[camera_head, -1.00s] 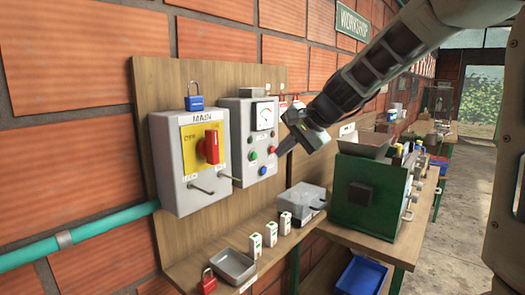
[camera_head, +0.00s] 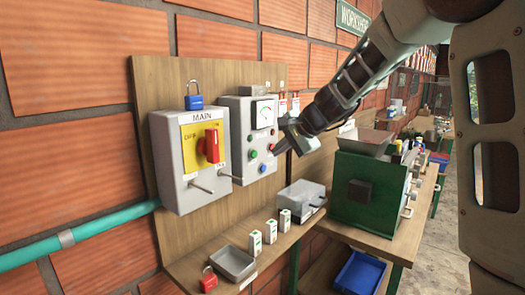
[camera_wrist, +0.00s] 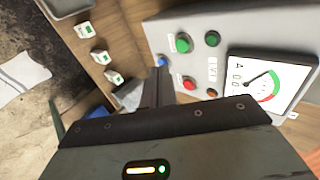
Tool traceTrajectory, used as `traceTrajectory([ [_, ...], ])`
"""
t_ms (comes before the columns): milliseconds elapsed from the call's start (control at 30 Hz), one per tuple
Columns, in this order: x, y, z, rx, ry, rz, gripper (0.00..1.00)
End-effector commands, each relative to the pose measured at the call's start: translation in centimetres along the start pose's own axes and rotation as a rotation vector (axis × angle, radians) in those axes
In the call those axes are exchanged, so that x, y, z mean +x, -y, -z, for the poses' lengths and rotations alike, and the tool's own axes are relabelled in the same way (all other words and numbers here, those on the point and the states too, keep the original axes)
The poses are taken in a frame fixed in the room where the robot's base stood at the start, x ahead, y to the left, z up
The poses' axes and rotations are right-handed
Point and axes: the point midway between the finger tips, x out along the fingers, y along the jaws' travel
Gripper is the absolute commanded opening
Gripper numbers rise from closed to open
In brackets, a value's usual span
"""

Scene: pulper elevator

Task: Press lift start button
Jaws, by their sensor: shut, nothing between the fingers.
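The grey control box (camera_head: 250,140) hangs on a wooden board, with a dial gauge at its top right. In the wrist view the box (camera_wrist: 232,35) shows a bright green button (camera_wrist: 184,43), a dark green round part (camera_wrist: 212,39), a red button (camera_wrist: 190,83), a dark red round part (camera_wrist: 212,93) and a blue button (camera_wrist: 162,61). Their labels are too small to read. My gripper (camera_head: 277,150) is shut and empty, its tip near the right side of the box face. In the wrist view its fingers (camera_wrist: 156,82) point toward the blue button; contact cannot be told.
A grey main switch box (camera_head: 192,160) with a red handle stands to the left. A shelf below holds a metal tray (camera_head: 233,263), a red padlock (camera_head: 209,280) and small white blocks. A green machine (camera_head: 368,190) stands on the bench at right.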

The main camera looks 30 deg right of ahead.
Motion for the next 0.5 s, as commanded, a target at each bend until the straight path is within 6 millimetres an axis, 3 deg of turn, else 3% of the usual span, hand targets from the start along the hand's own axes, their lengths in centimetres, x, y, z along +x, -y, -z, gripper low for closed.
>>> traceTrajectory([
  [167,3.7,-0.1,0.0,0.001,0.001,-0.004,0.0],
  [300,5.0,1.8,-0.1,-0.001,0.002,-0.002,0.0],
  [500,6.2,2.7,0.0,0.0,-0.001,-0.001,0.0],
])
